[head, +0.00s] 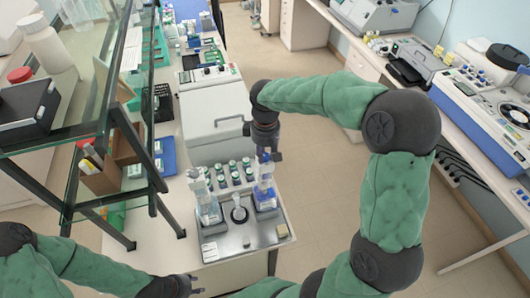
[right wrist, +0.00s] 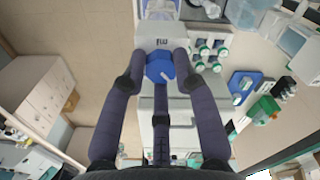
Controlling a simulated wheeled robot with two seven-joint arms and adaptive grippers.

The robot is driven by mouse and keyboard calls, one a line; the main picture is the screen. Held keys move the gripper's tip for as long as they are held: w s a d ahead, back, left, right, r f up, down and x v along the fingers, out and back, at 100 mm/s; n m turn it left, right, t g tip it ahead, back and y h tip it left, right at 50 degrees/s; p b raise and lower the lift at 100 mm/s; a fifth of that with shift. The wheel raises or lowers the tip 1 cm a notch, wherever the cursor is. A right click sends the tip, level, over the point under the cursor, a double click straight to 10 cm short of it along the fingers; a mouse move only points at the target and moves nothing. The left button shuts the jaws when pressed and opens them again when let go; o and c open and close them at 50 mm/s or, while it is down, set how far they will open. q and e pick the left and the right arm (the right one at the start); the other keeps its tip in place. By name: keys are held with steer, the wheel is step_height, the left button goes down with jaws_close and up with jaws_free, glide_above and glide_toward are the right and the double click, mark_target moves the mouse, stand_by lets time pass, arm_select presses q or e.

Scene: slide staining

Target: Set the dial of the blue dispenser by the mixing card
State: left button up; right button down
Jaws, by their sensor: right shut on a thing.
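The blue dispenser (head: 265,196) stands at the right of a grey tray (head: 240,243) on the bench. My right gripper (head: 268,156) is at its top, pointing down. In the right wrist view, its fingers are closed around the blue dial (right wrist: 160,67); a white surface with dark lettering lies just beyond. The dial's setting cannot be read. A small white card (head: 209,251) lies at the tray's left front; I cannot tell whether it is the mixing card. My left gripper (head: 194,286) is low at the bottom edge, away from the dispenser; its jaw opening is unclear.
A clear bottle (head: 208,206) and a small grey-white piece (head: 239,212) stand left of the dispenser. Several green-capped jars (head: 233,172) stand behind, before a large grey-white box (head: 214,120). A glass shelf frame (head: 120,110) rises at left. Open floor lies right of the bench.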

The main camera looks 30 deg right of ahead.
mark_target(266, 156)
steer(key=shift+n, duration=1)
steer(key=c, duration=1)
jaws_free()
steer(key=shift+o, duration=0.2)
step_height(266, 156, up, 12)
